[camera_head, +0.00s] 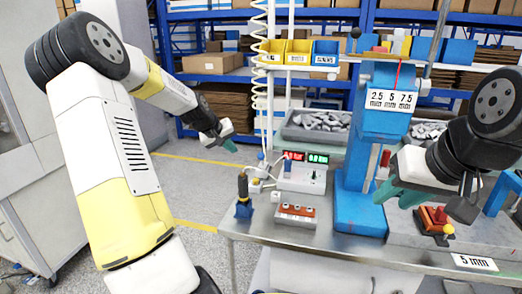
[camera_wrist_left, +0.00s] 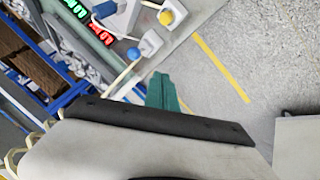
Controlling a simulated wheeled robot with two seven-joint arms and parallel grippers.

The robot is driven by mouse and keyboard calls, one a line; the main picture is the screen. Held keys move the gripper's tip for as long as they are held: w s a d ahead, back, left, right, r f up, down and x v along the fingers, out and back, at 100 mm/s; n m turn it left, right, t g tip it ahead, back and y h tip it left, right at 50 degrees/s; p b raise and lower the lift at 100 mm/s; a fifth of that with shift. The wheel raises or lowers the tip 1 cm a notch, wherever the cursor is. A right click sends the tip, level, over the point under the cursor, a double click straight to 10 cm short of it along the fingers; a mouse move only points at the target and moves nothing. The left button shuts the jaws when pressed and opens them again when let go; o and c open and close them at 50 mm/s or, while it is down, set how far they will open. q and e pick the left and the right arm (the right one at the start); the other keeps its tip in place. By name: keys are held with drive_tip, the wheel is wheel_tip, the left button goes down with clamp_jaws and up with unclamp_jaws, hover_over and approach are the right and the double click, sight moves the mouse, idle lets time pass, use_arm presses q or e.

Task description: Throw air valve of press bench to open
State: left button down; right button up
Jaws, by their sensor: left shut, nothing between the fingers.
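The press bench (camera_head: 300,232) has a blue press (camera_head: 360,205) on it. At its back left edge stand small white fittings, one with a blue knob (camera_head: 262,155) and one with a yellow knob (camera_head: 256,182). I cannot tell which is the air valve or how it is set. In the left wrist view, the blue knob (camera_wrist_left: 133,53) and yellow knob (camera_wrist_left: 165,17) show beyond the fingers. My left gripper (camera_head: 230,146) is shut and empty, apart from the knobs and to their left. My right gripper (camera_head: 400,194) appears open, right of the press column.
In front are a black-handled tool (camera_head: 243,190) and an orange-topped block (camera_head: 296,212). A red device (camera_head: 435,218) sits below my right gripper. Open floor (camera_head: 195,185) lies left of the bench.

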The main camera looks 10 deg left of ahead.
use_arm(q)
approach(262, 160)
drive_tip(key=a+f, duration=0.4)
drive_tip(key=shift+w+d+r, duration=0.15)
drive_tip(key=shift+w+d, duration=0.95)
drive_tip(key=shift+d, duration=0.3)
drive_tip(key=shift+r, duration=0.1)
drive_tip(key=shift+w+r+g, duration=0.2)
drive_tip(key=shift+w+g, duration=0.1)
drive_tip(key=shift+g, duration=0.1)
